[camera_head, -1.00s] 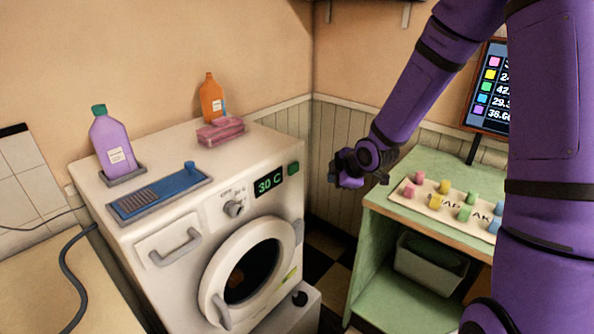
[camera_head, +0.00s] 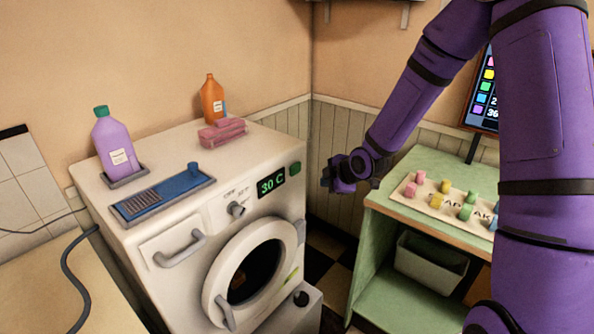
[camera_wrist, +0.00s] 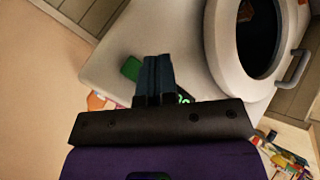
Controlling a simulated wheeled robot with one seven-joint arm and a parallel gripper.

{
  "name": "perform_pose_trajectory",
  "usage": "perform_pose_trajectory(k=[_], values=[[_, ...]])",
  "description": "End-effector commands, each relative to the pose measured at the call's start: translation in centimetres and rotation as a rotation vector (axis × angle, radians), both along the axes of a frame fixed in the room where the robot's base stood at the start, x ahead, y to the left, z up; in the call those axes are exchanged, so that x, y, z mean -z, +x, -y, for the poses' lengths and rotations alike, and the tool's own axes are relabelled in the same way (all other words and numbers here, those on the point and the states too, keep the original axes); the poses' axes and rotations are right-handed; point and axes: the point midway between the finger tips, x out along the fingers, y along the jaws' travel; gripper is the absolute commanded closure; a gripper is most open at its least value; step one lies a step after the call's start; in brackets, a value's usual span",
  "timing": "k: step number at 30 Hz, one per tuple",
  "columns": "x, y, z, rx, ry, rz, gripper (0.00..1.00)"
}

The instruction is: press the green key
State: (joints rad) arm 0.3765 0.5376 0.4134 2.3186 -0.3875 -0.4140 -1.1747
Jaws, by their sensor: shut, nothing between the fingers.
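The green key (camera_head: 295,168) is a small green square at the right end of the front panel of a white washing machine (camera_head: 150,226), beside a display (camera_head: 271,182) reading "30 C". In the wrist view the green key (camera_wrist: 131,68) shows just left of my fingertips, partly hidden by them. My gripper (camera_head: 331,184) is shut and empty, in the air to the right of the key. A gap shows between them in the head view. In the wrist view the fingers (camera_wrist: 154,60) point toward the machine's front and cover most of the display.
A green shelf unit (camera_head: 392,212) with coloured blocks on a board stands at the right.

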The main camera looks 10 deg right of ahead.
Motion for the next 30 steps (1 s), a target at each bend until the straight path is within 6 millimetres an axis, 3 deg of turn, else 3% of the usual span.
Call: perform_pose_trajectory(k=[15,30], values=[[0.0,4.8,-3.6,-0.002,0.001,0.0,1.0],[0.0,5.4,-4.0,0.0,0.0,-0.001,1.0]])
